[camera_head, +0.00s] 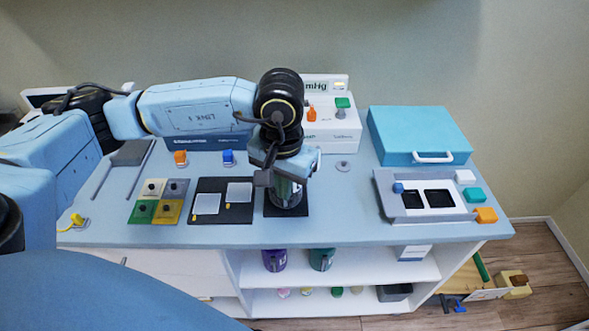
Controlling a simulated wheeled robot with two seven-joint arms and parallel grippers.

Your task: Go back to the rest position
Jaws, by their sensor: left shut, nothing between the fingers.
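My left arm reaches in from the left over the light-blue table, its wrist bent down. My left gripper (284,192) points down above a small black mat (302,210) at the middle of the table. It is shut and holds nothing. The wrist and hand hide much of what is beneath; a dark, rounded form shows around the fingertips, and I cannot tell whether they touch it. My right gripper is not in view.
Left of the gripper are a black board with two pale plates (207,204) and several coloured tiles (142,211). A teal case (425,128) and a grey panel (385,185) stand at right. A white mmHg device (335,138) stands behind. Bare table (345,215) lies between.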

